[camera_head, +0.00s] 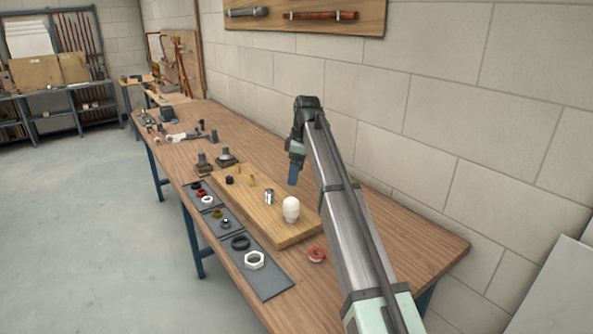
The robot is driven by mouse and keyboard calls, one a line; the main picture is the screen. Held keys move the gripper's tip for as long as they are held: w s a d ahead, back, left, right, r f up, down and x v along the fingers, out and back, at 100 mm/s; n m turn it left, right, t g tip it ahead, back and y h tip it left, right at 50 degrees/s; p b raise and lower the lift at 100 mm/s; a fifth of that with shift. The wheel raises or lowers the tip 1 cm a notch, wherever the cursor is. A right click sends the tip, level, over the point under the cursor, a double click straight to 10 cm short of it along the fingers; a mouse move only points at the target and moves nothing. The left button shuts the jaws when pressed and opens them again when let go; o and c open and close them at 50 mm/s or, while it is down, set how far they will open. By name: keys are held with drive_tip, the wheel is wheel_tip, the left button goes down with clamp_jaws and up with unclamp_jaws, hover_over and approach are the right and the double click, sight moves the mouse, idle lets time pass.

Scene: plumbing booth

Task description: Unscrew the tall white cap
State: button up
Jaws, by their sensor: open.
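The tall white cap (291,204) stands upright on the near part of a light wooden board (289,239) on the workbench. It is rounded on top with a narrower lower part. My gripper (292,183) hangs from the arm above and behind the cap, near the board's right edge, and is apart from the cap. Its blue fingers point down and hold nothing that I can see. The gap between the fingers is too small to make out. The cap is not hidden by the arm.
A silver fitting (269,197), a black cap (229,180) and brass stubs (252,180) share the board. Dark mats (272,284) with several rings and nuts lie left of it. The bench's near right is clear; a block wall runs behind.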

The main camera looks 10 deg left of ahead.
sight(291, 200)
drive_tip(key=shift+n, duration=0.3)
drive_tip(key=f, duration=0.4)
drive_tip(key=a+f, duration=0.1)
drive_tip(key=f, duration=0.4)
drive_tip(key=a+f, duration=0.1)
drive_tip(key=f, duration=0.3)
drive_tip(key=shift+f, duration=0.35)
drive_tip(key=c, duration=1.1)
drive_tip(key=n, duration=0.3)
drive_tip(key=shift+n+g, duration=0.3)
drive_tip(key=n, duration=0.3)
drive_tip(key=shift+r+n, duration=0.1)
drive_tip(key=shift+n, duration=0.2)
drive_tip(key=n+g+h, duration=0.1)
drive_tip(key=n, duration=0.6)
drive_tip(key=shift+s+r, duration=0.1)
